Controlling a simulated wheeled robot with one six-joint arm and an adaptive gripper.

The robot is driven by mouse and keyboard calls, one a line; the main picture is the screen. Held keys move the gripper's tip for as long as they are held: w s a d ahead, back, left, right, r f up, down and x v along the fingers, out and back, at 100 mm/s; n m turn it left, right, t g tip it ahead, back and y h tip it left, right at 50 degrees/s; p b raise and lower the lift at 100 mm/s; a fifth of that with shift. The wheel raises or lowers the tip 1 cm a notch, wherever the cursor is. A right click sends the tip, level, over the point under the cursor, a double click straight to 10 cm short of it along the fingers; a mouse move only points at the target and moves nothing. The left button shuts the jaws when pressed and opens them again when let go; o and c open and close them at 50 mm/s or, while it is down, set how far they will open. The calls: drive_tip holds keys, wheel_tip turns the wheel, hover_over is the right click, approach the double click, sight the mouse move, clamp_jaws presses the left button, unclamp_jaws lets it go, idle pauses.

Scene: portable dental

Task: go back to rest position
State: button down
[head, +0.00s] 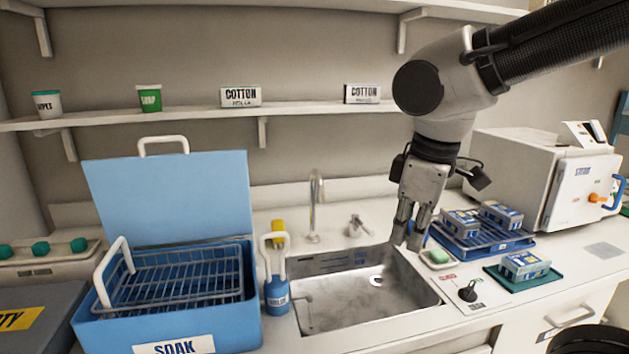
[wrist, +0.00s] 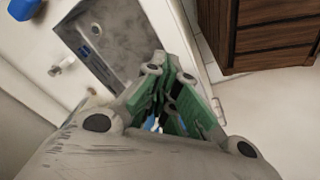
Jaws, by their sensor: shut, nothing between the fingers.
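My gripper (head: 408,238) hangs from my arm over the right rear edge of the steel sink (head: 350,295) in the head view. It points down, shut and empty. In the wrist view my gripper (wrist: 172,75) shows its green-lined fingers together, with the sink (wrist: 100,40) beyond them to the upper left. A blue rack tray (head: 480,245) with blue-and-white boxes stands just right of the gripper, apart from it as far as I can tell.
A blue SOAK bin (head: 245,300) with raised lid and wire basket stands left of the sink. A blue bottle (head: 276,296) stands between them. A white STEAM unit (head: 545,180) is at right. A green tray (head: 545,280) with a box lies in front. Shelves run behind.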

drive_tip(key=s+d+m+t, duration=0.1)
drive_tip(key=s+d+m, duration=0.1)
drive_tip(key=d+m, duration=0.4)
drive_tip(key=s+d+m+t+h, duration=0.1)
drive_tip(key=s+d+m, duration=0.2)
drive_tip(key=d, duration=1.2)
drive_tip(key=r+m, duration=0.1)
drive_tip(key=m, duration=0.1)
drive_tip(key=shift+d+m+t, duration=0.2)
drive_tip(key=shift+m+t, duration=0.1)
drive_tip(key=shift+m, duration=0.1)
